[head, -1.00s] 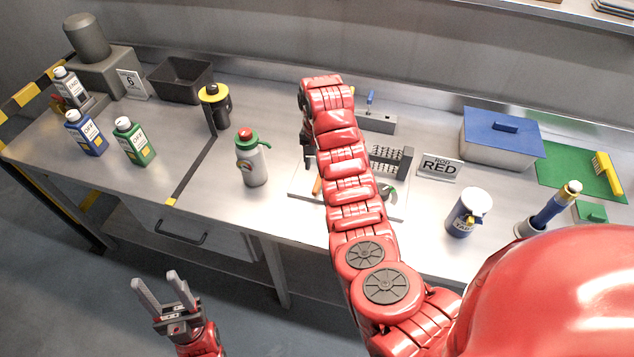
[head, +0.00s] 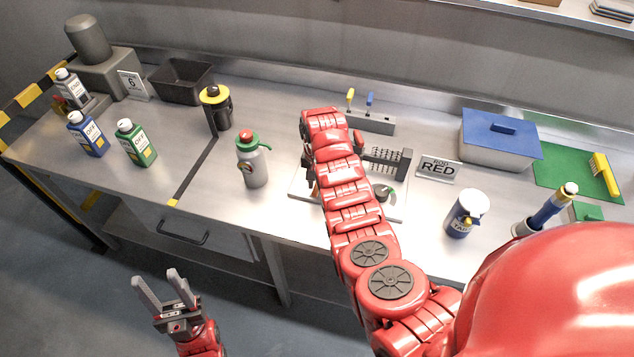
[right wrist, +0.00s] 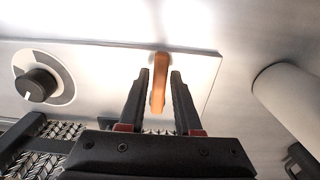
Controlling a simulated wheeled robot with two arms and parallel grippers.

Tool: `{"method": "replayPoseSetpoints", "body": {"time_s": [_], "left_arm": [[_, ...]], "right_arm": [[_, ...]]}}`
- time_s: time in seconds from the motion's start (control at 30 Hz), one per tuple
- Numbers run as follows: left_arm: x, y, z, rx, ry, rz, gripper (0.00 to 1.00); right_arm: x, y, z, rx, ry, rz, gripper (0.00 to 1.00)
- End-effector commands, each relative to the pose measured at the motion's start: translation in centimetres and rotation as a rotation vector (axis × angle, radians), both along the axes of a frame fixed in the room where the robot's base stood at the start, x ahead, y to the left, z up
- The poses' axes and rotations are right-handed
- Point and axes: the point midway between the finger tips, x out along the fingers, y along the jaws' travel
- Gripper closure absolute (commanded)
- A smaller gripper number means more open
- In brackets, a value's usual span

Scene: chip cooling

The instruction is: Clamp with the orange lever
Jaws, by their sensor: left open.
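The orange lever (right wrist: 159,82) shows in the right wrist view near the edge of a pale plate (right wrist: 110,62). My right gripper (right wrist: 160,74) is open, with one finger on each side of the lever and a visible gap on both sides. In the head view my right arm hides most of the lever and the right gripper. The plate (head: 396,211) there carries a metal fixture with a spiky block (head: 385,160) and a dark dial (head: 383,192); the dial also shows in the right wrist view (right wrist: 38,85). My left gripper (head: 156,278) is open and empty, in front of the bench.
A grey bottle with a green and red cap (head: 253,165) stands left of the plate. A block with yellow and blue levers (head: 372,122) is behind.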

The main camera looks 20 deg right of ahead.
Motion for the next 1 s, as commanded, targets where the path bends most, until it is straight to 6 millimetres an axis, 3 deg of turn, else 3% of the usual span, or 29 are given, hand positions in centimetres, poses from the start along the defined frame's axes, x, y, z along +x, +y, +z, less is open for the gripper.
{"method": "replayPoseSetpoints", "body": {"time_s": [0.03, 0.17, 1.0], "left_arm": [[0.00, 0.00, 0.00, 0.000, 0.000, 0.000, 0.50], [0.00, 0.00, 0.00, 0.000, 0.000, 0.000, 0.50], [0.00, 0.00, 0.00, 0.000, 0.000, 0.000, 0.50]], "right_arm": [[0.01, 0.01, 0.00, 0.000, 0.000, 0.000, 0.78], [0.00, 0.00, 0.00, 0.000, 0.000, 0.000, 1.00], [0.02, -0.01, 0.02, -0.001, -0.001, 0.000, 1.00]]}}
